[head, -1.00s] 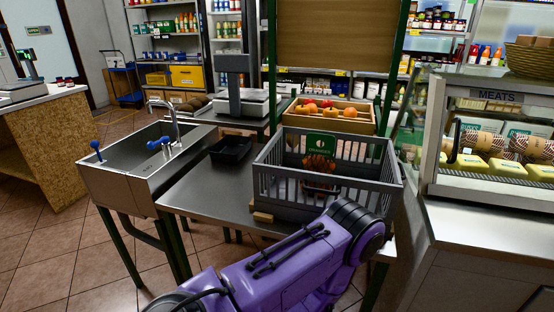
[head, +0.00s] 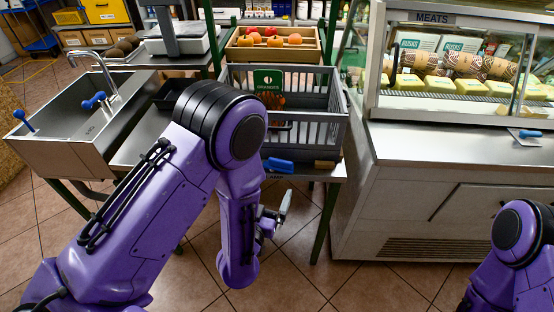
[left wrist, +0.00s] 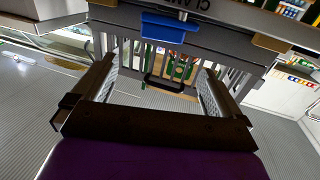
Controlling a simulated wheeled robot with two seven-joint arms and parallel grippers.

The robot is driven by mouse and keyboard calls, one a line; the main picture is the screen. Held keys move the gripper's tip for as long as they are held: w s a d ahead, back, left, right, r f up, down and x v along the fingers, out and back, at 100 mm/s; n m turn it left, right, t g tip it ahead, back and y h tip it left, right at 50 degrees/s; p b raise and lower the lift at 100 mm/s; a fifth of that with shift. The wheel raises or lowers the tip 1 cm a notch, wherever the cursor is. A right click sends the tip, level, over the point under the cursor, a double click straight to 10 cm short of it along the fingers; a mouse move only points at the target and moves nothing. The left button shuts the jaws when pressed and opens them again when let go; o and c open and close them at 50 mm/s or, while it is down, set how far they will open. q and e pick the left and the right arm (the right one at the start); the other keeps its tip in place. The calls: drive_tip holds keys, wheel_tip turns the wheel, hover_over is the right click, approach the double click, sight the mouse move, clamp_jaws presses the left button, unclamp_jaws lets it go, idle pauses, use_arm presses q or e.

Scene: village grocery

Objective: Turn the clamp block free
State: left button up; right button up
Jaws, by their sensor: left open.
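The clamp block is a small blue block (head: 279,164) at the front edge of the steel table, below the grey slatted crate (head: 318,131). Part of a "CLAMP" label shows on the table edge beside it. In the left wrist view the blue block (left wrist: 168,27) lies past the fingertips, at the top middle. My left gripper (head: 271,217) is in front of and below the table edge, partly hidden by my forearm. In the left wrist view its fingers (left wrist: 158,66) are wide apart with nothing between them. The gripper and block look apart. My right gripper is out of frame.
A wooden block (head: 325,165) sits at the crate's right front corner. A steel sink (head: 75,128) stands left of the table, and a glass meat counter (head: 455,150) stands to the right. Tiled floor (head: 290,270) is open in front of the table.

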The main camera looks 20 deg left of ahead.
sight(280, 162)
use_arm(q)
drive_tip(key=w, duration=0.3)
drive_tip(key=w+p, duration=0.1)
drive_tip(key=w, duration=0.6)
drive_tip(key=shift+w+a+p, duration=0.15)
drive_tip(key=shift+a+p, duration=0.2)
drive_tip(key=c, duration=0.9)
drive_tip(key=shift+c, duration=0.2)
